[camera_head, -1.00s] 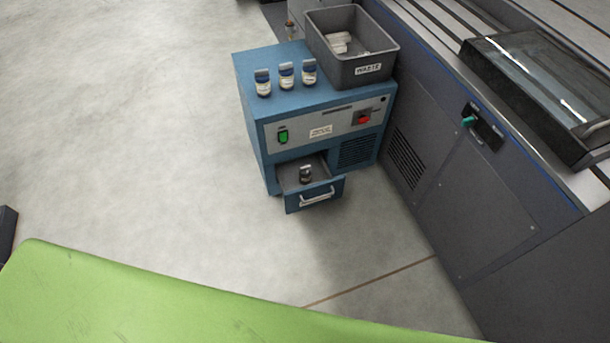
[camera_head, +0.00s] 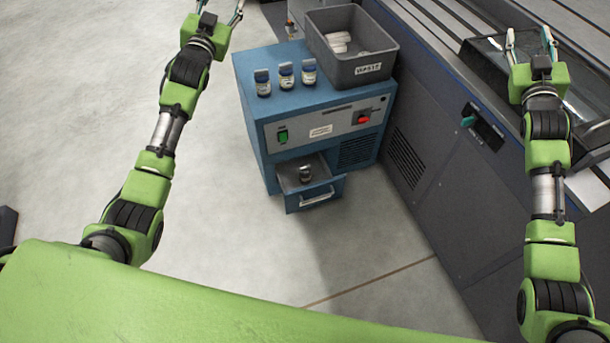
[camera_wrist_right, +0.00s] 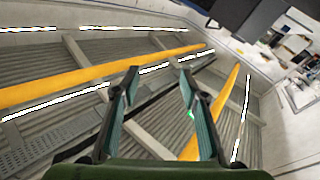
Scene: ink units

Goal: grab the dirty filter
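Three similar white-labelled filters (camera_head: 286,77) stand in a row on top of the unit. My right gripper (camera_head: 530,42) is raised at the upper right, over the grey machine, open and empty; its spread fingers also show in the right wrist view (camera_wrist_right: 160,82). My left gripper (camera_head: 222,8) is raised at the top left, left of the unit, with its fingers apart and partly cut off by the frame edge.
A grey waste bin (camera_head: 368,70) holding white pieces stands on the unit's back right. The large grey machine (camera_head: 440,165) with a glass-topped cover (camera_head: 490,55) runs along the right. The floor (camera_head: 90,90) left of and before the unit is clear.

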